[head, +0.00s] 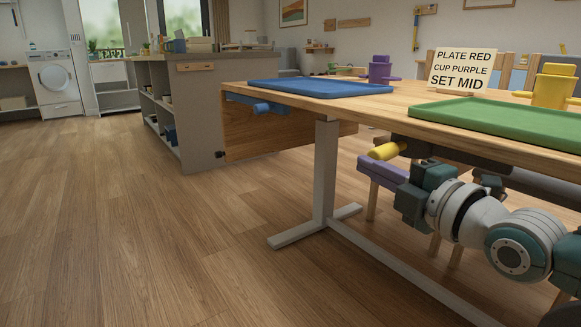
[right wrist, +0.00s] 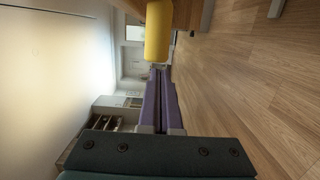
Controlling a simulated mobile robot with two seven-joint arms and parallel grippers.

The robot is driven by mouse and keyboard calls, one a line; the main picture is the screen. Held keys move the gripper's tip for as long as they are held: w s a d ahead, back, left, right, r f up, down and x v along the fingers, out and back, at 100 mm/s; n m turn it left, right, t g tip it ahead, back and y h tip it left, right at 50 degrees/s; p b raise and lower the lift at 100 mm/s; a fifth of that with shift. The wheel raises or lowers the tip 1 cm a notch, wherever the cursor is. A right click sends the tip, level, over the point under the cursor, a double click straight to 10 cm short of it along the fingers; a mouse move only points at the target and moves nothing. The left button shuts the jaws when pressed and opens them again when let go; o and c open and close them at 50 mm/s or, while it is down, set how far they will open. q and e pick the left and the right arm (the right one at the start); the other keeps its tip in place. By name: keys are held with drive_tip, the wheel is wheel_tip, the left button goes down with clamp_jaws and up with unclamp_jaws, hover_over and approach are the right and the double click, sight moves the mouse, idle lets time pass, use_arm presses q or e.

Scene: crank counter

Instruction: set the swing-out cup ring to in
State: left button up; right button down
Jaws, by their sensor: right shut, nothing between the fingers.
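A yellow cylinder-shaped handle (head: 387,151) sticks out below the front edge of the wooden table. It also shows in the right wrist view (right wrist: 158,32), just past my fingertips at the top. I cannot make out a cup ring, nor tell how it is set. My right gripper (head: 367,166) has purple fingers and is under the table edge, just below and beside the yellow handle. In the right wrist view its fingers (right wrist: 160,76) are together with nothing between them. I cannot tell whether they touch the handle. My left gripper is out of view.
The table (head: 400,104) holds a blue tray (head: 320,88), a green tray (head: 505,121), a purple cup (head: 379,69), a yellow cup (head: 553,87) and a sign (head: 461,70) reading "PLATE RED CUP PURPLE SET MID". A blue handle (head: 271,107) juts from its left end. Floor at left is clear.

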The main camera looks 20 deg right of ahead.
drive_tip(key=shift+w+d+m+h+p, duration=0.4)
drive_tip(key=shift+w+m+h, duration=0.05)
drive_tip(key=shift+w+h, duration=0.25)
drive_tip(key=shift+w+d+m+h+p, duration=0.35)
drive_tip(key=shift+w+m+h, duration=0.15)
drive_tip(key=shift+h, duration=0.2)
